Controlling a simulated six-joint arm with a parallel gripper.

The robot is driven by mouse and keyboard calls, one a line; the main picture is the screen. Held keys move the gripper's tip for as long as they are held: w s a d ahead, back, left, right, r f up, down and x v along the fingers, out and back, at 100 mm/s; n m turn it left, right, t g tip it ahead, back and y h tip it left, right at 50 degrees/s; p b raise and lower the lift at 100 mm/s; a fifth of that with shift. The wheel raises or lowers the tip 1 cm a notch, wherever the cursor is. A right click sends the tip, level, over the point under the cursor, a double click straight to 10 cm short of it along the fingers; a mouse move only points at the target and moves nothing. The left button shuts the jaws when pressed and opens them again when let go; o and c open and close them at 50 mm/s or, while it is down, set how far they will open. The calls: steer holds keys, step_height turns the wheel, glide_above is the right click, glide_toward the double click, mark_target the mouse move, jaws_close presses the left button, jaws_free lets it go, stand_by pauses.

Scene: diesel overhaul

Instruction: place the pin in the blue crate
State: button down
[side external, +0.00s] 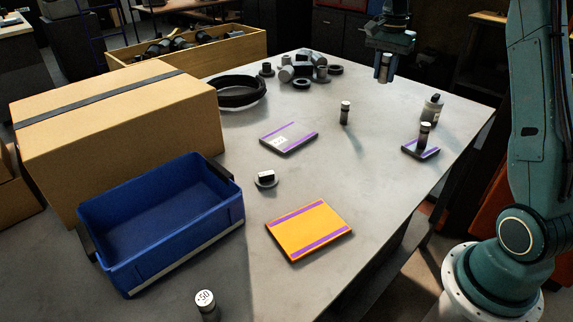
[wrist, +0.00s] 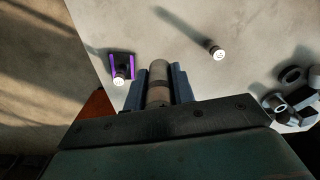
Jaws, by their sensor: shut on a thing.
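My gripper (side external: 384,72) hangs above the far right part of the table. In the wrist view, its fingers are closed around an upright grey cylindrical pin (wrist: 158,82) with a darker band. The pin also shows as a small grey shape between the fingers in the side view (side external: 384,66). The blue crate (side external: 182,243) stands at the near left of the table, well away from my gripper. It is open at the top, and its visible inside is empty.
A dark cylinder (side external: 345,113) stands mid-table; another (side external: 424,134) stands on a purple-edged pad (side external: 408,149) near a bottle (side external: 432,109). A large cardboard box (side external: 120,130) stands behind the crate. An orange plate (side external: 308,230) and a weight marked 50 (side external: 205,303) are nearer.

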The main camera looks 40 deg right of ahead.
steer(key=w+a+n, duration=0.4)
steer(key=w+a, duration=0.3)
steer(key=a, duration=0.4)
steer(key=n, duration=1.4)
glide_above(198, 212)
steer(key=s+a, duration=0.1)
steer(key=s, duration=0.3)
steer(key=f, duration=1.5)
steer(key=shift+w+a, duration=0.2)
steer(key=shift+f, duration=0.1)
steer(key=shift+f, duration=2)
steer(key=shift+f, duration=0.1)
